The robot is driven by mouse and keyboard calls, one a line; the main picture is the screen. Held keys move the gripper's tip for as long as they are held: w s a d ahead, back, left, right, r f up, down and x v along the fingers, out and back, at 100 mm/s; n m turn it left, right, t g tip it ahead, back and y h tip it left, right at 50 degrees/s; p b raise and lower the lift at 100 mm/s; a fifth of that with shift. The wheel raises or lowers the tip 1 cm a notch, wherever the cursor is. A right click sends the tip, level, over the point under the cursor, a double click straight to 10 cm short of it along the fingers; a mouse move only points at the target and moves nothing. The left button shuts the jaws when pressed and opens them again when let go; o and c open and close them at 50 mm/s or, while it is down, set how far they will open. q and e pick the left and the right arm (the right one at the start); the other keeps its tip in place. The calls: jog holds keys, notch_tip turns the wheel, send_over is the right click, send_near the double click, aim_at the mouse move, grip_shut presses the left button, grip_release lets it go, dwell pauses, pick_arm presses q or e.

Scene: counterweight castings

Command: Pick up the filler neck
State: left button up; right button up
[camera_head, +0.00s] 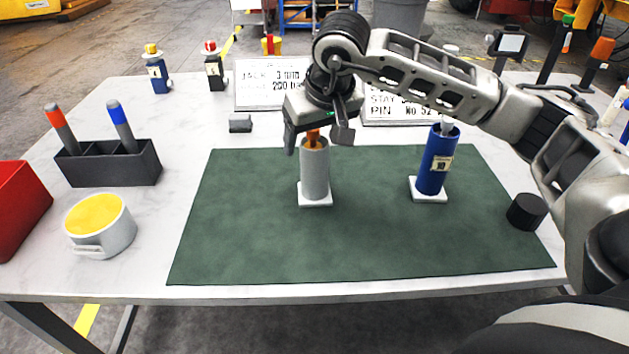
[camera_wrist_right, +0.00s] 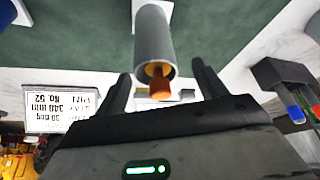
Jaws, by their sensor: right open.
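A grey upright tube (camera_head: 315,172) stands on a white square base (camera_head: 315,199) on the green mat. An orange-brown piece (camera_head: 313,138) sticks out of its top; I cannot tell for sure which part is the filler neck. My right gripper (camera_head: 317,141) is open over the tube's top, with a finger on either side of the orange piece. In the right wrist view the grey tube (camera_wrist_right: 153,42) and orange tip (camera_wrist_right: 159,88) lie between the spread fingers. Contact is not visible. My left gripper is not in view.
A blue tube (camera_head: 437,165) with a label stands on a white base to the right. A dark holder (camera_head: 108,164), a yellow-topped cup (camera_head: 101,226) and a red bin (camera_head: 18,205) stand left. The front mat (camera_head: 350,250) is clear.

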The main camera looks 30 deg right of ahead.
aim_at(315, 170)
jog(key=x, duration=0.4)
jog(key=shift+s+d, duration=0.15)
jog(key=shift+d, duration=0.1)
jog(key=c, duration=1.3)
grip_shut()
jog(key=shift+r, duration=0.1)
